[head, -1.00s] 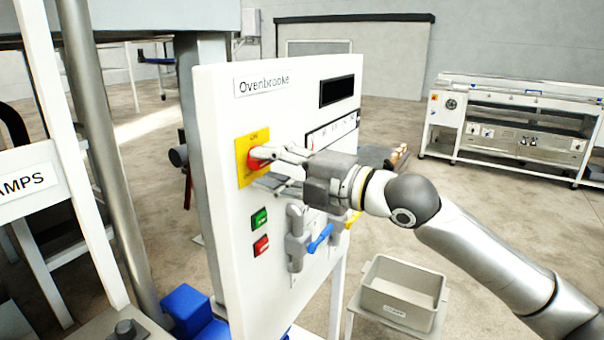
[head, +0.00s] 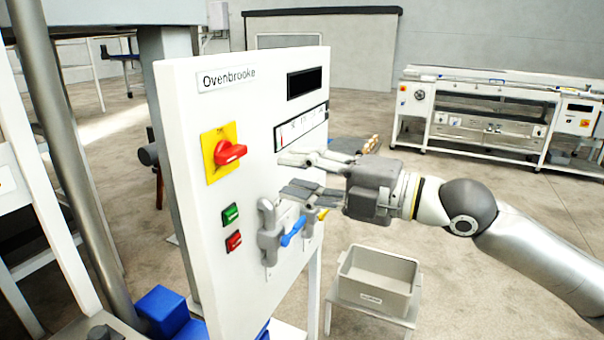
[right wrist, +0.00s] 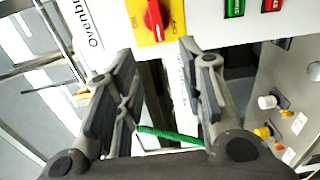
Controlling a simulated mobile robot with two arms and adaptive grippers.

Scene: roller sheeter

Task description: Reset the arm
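My right gripper (head: 290,174) is open and empty in the head view, held in front of the white Ovenbrooke panel (head: 180,120). It is to the right of the red rotary switch (head: 230,152) on its yellow plate (head: 212,170) and apart from it. In the right wrist view my right gripper (right wrist: 158,60) has its two fingers spread with nothing between them. There the red switch (right wrist: 153,18) shows beyond the fingertips. My left gripper is not in view.
A grey bin (head: 378,278) stands below my arm. A long white machine (head: 490,105) is at the back right, with open floor before it.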

